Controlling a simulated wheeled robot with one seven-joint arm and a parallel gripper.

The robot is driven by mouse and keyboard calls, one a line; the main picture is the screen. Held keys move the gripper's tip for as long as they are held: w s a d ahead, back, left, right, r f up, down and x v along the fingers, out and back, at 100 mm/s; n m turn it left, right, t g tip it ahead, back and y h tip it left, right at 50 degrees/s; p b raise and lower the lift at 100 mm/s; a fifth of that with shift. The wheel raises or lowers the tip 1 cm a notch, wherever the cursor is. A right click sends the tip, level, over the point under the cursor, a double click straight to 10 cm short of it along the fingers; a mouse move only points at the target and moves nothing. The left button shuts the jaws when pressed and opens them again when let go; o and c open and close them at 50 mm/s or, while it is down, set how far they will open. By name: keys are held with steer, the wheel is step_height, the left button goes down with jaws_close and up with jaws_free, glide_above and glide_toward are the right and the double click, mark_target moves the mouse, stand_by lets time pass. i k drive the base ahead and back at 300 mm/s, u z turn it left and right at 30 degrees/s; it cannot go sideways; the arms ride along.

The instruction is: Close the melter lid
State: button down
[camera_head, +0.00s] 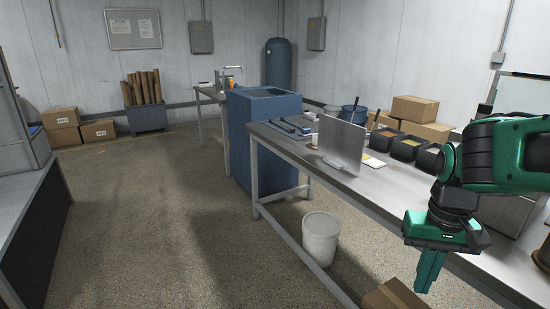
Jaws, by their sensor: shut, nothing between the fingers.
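A flat silver panel (341,139) stands upright on the metal table, with a low metal piece at its foot. It looks like a raised lid, but I cannot tell for certain that it belongs to the melter. A blue cabinet (262,140) with a recessed opening in its top stands on the floor beyond the table's far end. My gripper (430,283) is at the lower right, pointing down, with its green fingers shut and empty. It is well apart from the panel and the cabinet, in front of the table's near side.
A white bucket (321,238) stands on the floor by the table. A cardboard box (393,296) is low, near my gripper. The floor at the left middle is clear.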

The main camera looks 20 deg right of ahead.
mark_target(520, 74)
steer(key=z, duration=0.45)
steer(key=i, duration=0.85)
steer(key=z, duration=0.45)
